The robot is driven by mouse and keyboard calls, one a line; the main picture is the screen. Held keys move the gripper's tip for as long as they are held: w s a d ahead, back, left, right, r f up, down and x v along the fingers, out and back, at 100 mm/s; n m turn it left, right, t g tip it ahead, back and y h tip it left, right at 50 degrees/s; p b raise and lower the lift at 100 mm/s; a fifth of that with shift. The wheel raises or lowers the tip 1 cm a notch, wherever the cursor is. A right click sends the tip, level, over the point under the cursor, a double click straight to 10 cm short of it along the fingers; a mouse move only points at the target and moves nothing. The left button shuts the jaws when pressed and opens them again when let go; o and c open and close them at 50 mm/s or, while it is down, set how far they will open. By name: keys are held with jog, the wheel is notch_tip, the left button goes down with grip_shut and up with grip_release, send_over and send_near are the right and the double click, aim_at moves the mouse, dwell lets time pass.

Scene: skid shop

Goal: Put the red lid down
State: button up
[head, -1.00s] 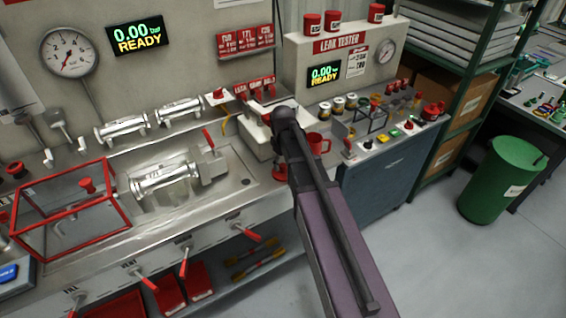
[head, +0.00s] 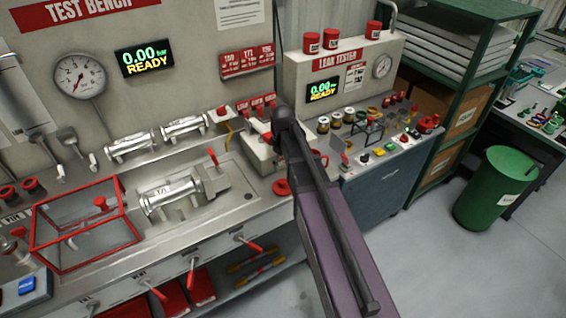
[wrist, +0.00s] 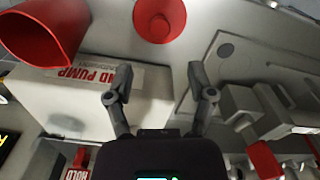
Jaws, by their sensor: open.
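The red lid (head: 282,187), a round disc with a raised knob, lies on the steel bench top near its front right edge. In the wrist view the lid (wrist: 160,20) is beyond my fingertips, at the top of the picture, with a visible gap between. My gripper (wrist: 160,72) is open, with nothing between its fingers. In the head view my arm hides the gripper. A red mug (wrist: 42,32) stands left of the lid in the wrist view, on or beside the white hand pump box (wrist: 95,105).
A red-framed guard (head: 85,222) and a clamped metal valve body (head: 168,196) occupy the bench to the left. The leak tester (head: 335,85) and its control panel stand at the right. A green bin (head: 492,190) is on the floor, with clear floor before it.

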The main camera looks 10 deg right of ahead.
jog(key=shift+r+p, duration=0.9)
jog(key=shift+r, duration=0.25)
jog(key=s+m, duration=0.6)
jog(key=s, duration=1)
jog(key=shift+m, duration=0.3)
jog(key=shift+d, duration=0.15)
dwell(0.3)
